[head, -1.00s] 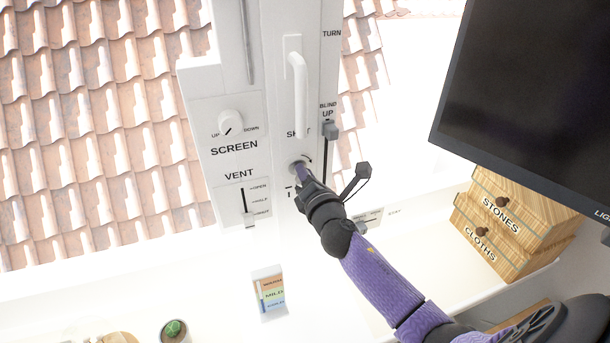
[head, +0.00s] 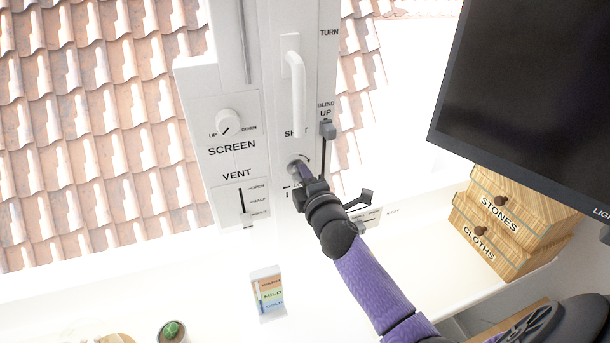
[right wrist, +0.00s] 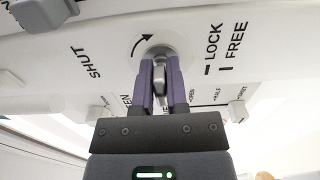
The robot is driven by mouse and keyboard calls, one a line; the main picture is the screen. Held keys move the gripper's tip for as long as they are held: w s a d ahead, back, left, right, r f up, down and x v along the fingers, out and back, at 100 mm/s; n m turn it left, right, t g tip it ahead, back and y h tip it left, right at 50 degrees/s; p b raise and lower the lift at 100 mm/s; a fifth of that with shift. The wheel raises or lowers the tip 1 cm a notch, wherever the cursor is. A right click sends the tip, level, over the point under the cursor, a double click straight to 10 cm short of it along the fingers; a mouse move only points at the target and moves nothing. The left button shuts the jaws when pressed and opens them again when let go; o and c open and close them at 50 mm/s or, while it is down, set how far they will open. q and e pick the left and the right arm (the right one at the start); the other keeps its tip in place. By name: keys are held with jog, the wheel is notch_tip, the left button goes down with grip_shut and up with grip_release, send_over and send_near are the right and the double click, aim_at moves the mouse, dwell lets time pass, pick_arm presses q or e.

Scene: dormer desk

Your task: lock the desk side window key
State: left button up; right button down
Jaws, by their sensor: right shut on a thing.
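The side window key (right wrist: 159,76) is a small metal key standing in a round lock (right wrist: 158,51) on the white window frame. My right gripper (right wrist: 161,82) has its purple fingers shut on the key's head, one on each side. In the head view the same gripper (head: 304,172) reaches up to the lock (head: 296,164), below the white window handle (head: 297,90). The fingers hide most of the key there. A curved arrow and the words LOCK (right wrist: 213,42) and FREE (right wrist: 237,40) with tick marks are beside the lock. My left gripper is not in view.
On the frame are a SCREEN knob (head: 228,122), a VENT slider (head: 246,222) and a BLIND slider (head: 327,130). A dark monitor (head: 530,90) hangs at the right, above wooden drawers (head: 490,235). A colored card (head: 269,292) and a cactus pot (head: 172,331) stand below.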

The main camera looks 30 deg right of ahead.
dwell(0.4)
jog(key=shift+m, duration=0.3)
jog(key=c, duration=0.7)
grip_release()
jog(key=shift+o, duration=0.2)
jog(key=shift+s, duration=0.1)
jog(key=v, duration=0.9)
jog(key=shift+s+a, duration=0.15)
jog(key=shift+s, duration=0.2)
jog(key=shift+f, duration=0.1)
